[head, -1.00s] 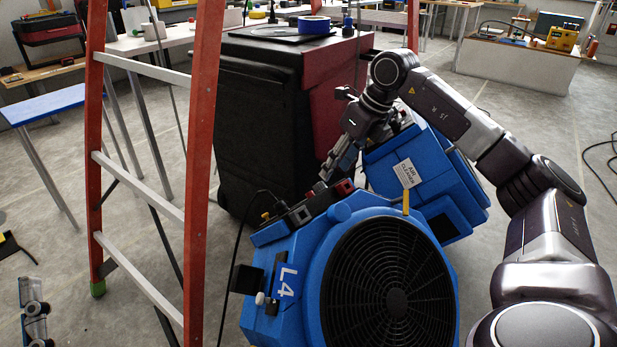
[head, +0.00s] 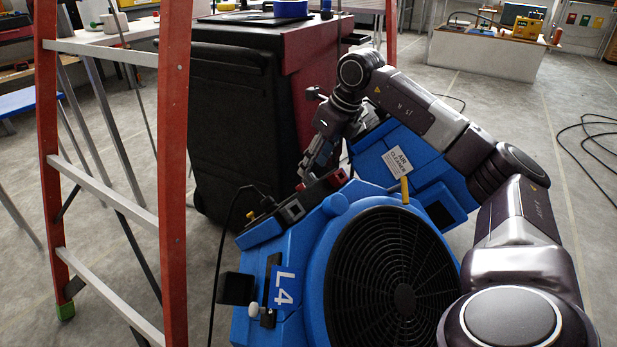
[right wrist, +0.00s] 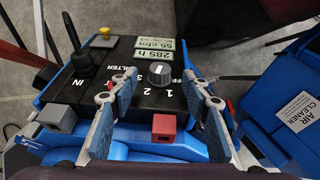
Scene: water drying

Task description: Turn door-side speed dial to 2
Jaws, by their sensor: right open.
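The blue machine marked L4 (head: 336,232) stands low in the middle of the head view, with a round black fan grille. Its dark control panel (right wrist: 123,65) fills the middle of the right wrist view. A grey speed dial (right wrist: 159,75) with a white mark sits there, with printed digits beside and below it; its exact setting is hard to read. My right gripper (right wrist: 158,93) is open above the panel, fingers apart on either side of the dial area. Contact with the dial cannot be told. The right gripper also shows in the head view (head: 312,165). My left gripper is out of view.
A second blue unit labelled AIR CLEANER (head: 420,165) stands behind the machine. A black bin (head: 240,130) is behind it. A red ladder (head: 172,180) stands at the left. A red block (right wrist: 164,127) and a cable plug (right wrist: 77,50) are near the dial.

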